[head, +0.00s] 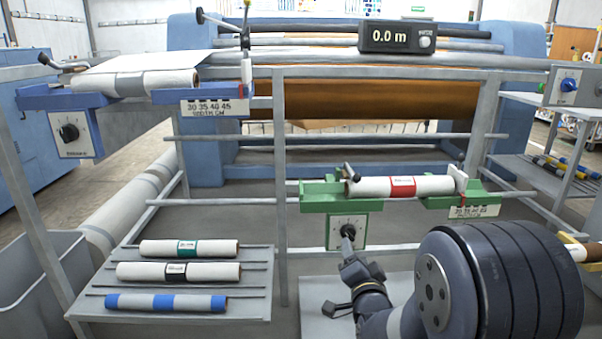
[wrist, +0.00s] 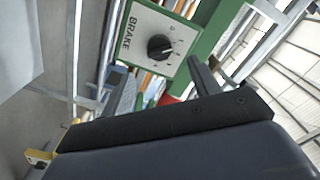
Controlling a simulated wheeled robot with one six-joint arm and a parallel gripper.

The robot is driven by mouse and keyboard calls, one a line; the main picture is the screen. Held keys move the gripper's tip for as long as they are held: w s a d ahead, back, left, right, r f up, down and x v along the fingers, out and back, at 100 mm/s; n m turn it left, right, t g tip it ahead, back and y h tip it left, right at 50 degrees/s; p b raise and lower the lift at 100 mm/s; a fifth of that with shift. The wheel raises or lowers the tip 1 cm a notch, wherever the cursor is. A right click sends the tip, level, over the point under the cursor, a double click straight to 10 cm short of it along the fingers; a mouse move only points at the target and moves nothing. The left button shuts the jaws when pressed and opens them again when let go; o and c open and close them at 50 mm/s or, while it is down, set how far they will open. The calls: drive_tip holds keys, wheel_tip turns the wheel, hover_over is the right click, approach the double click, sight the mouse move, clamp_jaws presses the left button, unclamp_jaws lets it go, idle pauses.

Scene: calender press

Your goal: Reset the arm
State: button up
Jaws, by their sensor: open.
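My gripper (head: 338,275) is low in front of the green bracket in the head view, below its brake box (head: 345,240). The two dark fingers stand apart with nothing between them. In the wrist view, my gripper (wrist: 157,70) is open, and the brake dial (wrist: 160,47) on its pale plate shows just beyond the fingers. My arm reaches in from the lower right of the head view. I cannot tell whether a finger touches the brake box.
The green bracket (head: 333,197) holds a white roll with a red band (head: 402,187). The blue bracket (head: 60,99) holds another roll, with white sheet running to the press. Three rolls lie on the lower left rack (head: 255,300). Grey rails and posts (head: 281,200) stand close around.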

sight(350, 237)
drive_tip(key=w, duration=0.6)
drive_tip(key=shift+w+b, duration=0.2)
drive_tip(key=shift+b, duration=0.15)
drive_tip(key=shift+w, duration=0.3)
drive_tip(key=shift+s+f, duration=0.1)
drive_tip(key=shift+s, duration=0.05)
